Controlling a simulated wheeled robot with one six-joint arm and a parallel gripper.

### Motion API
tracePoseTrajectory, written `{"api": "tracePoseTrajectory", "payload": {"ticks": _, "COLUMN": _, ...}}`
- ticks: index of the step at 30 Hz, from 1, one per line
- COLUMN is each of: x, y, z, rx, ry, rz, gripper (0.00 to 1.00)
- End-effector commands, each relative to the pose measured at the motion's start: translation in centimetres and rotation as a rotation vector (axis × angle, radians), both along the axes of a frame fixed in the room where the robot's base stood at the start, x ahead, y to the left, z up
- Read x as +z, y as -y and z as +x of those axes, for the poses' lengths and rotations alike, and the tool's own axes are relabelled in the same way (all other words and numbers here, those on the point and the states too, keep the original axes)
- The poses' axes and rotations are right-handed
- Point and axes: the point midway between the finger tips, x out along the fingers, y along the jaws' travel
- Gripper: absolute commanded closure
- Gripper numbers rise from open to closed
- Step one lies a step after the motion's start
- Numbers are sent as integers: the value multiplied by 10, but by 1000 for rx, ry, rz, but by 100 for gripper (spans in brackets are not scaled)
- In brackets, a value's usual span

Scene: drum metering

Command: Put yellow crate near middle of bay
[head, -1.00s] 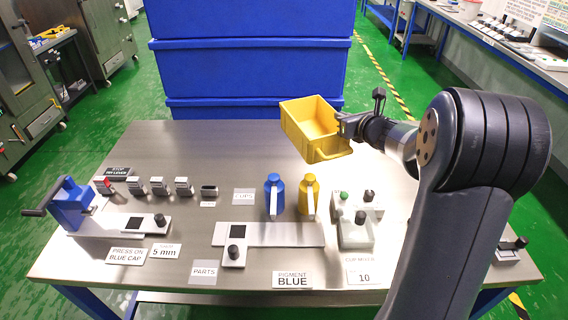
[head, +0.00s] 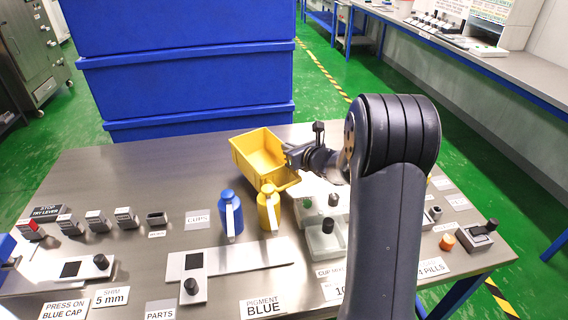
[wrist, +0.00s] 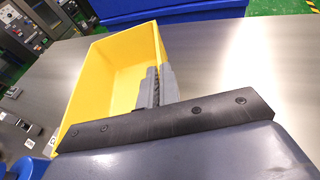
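The yellow crate (head: 258,150) is an open bin in the head view, behind the blue and yellow bottles and near the table's back edge. My gripper (head: 298,155) is at its right side. In the wrist view the crate (wrist: 92,75) stands left of and ahead of my gripper (wrist: 156,88), whose grey fingers are closed on its right wall. The crate is slightly tilted in the head view. I cannot tell whether its base touches the table. I cannot make out which area is the bay.
The steel table (head: 120,165) has free room at its back left. A blue bottle (head: 231,212), a yellow bottle (head: 268,210) and a cup mixer (head: 325,240) stand in front of the crate. Stacked blue bins (head: 185,85) rise behind the table.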

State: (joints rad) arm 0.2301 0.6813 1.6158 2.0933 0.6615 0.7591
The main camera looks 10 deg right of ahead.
Motion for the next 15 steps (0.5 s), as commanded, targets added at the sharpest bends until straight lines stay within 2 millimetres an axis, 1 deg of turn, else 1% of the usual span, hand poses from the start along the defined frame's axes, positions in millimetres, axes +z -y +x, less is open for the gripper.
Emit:
{"api": "tracePoseTrajectory", "payload": {"ticks": 6, "x": -29, "y": 0, "z": 0, "rx": 0, "ry": -2, "rz": 2, "gripper": 100}}
{"api": "tracePoseTrajectory", "payload": {"ticks": 8, "x": -35, "y": 0, "z": 0, "rx": 1, "ry": 1, "rz": 2, "gripper": 100}}
{"api": "tracePoseTrajectory", "payload": {"ticks": 10, "x": -38, "y": 0, "z": 0, "rx": 0, "ry": 2, "rz": 2, "gripper": 100}}
{"api": "tracePoseTrajectory", "payload": {"ticks": 15, "x": -38, "y": 0, "z": 0, "rx": 0, "ry": 3, "rz": 0, "gripper": 100}}
